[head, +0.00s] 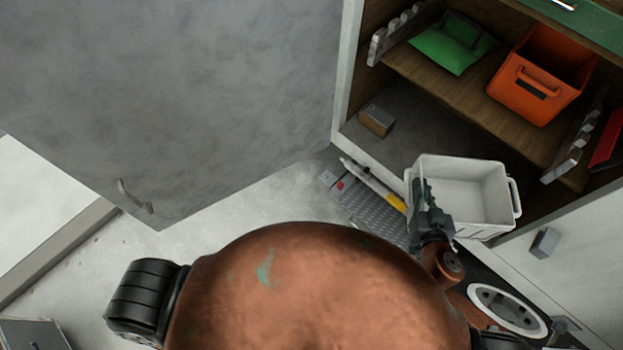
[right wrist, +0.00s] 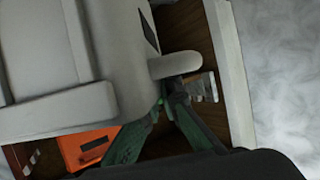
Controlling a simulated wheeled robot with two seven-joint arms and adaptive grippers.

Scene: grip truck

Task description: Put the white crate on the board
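The white crate (head: 469,231) is empty and sits in front of the open truck compartment, below and in front of the wooden board (head: 440,84). My right gripper (head: 421,188) is at the crate's left side. In the right wrist view the green and dark fingers (right wrist: 169,88) close together at the crate's handle (right wrist: 176,65), so the gripper looks shut on it. The handle partly hides the fingertips. The crate (right wrist: 60,112) fills the left of that view. My left gripper is not in view.
On the board are a green bag-like item (head: 452,44) and an orange crate (head: 528,93), with bare wood between and in front of them. Notched metal brackets (head: 578,140) flank the board. A small box (head: 377,120) lies on the compartment floor. A grey door (head: 200,90) stands open left.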

